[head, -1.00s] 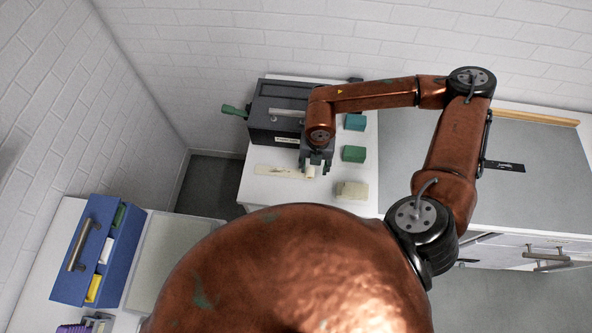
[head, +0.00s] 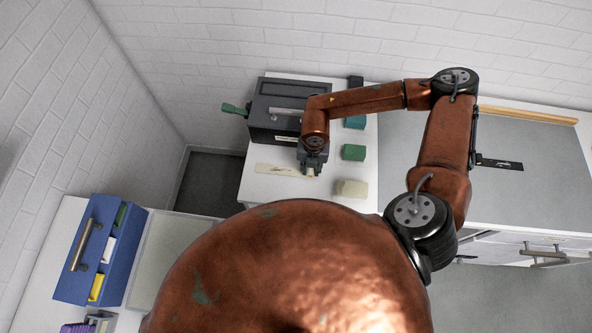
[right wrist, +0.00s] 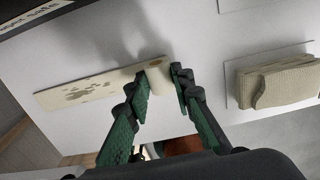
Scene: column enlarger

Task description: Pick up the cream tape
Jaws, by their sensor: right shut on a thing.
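The cream tape (right wrist: 158,82) is a small pale roll between the green-padded fingers of my right gripper (right wrist: 161,73) in the right wrist view. The fingers press on it from both sides, and it is close to the white table top. In the head view my right gripper (head: 312,171) points down over the table, and its fingers hide most of the tape. The tape is at the right end of a flat cream strip with dark marks (right wrist: 90,92). My left gripper is not in view.
A beige block (head: 351,188), a green block (head: 353,152) and a teal block (head: 354,122) stand right of the gripper. A dark box with a green handle (head: 275,105) is behind it. A blue bin (head: 92,250) stands at lower left.

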